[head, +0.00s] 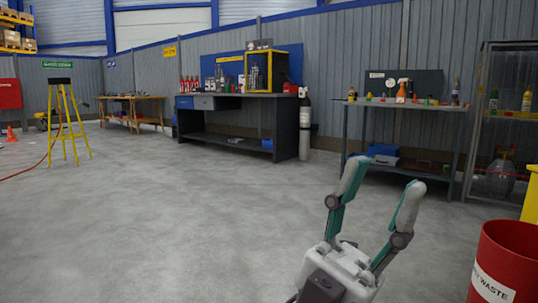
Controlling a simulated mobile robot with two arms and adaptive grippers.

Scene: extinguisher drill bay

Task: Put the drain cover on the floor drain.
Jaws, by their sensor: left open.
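My left gripper (378,206) is in the lower right of the head view, its two fingers pointing up and spread apart. It is open, with nothing between the fingers. It is above the grey floor, to the left of a red waste bin. I cannot make out a drain cover or a floor drain in this view. My right gripper does not show.
The red waste bin (507,262) stands at the lower right. A workbench (301,128), a shelf table (402,105) and a grey cylinder (305,130) line the back wall. A yellow stepladder (64,120) stands left. The middle floor (190,220) is clear.

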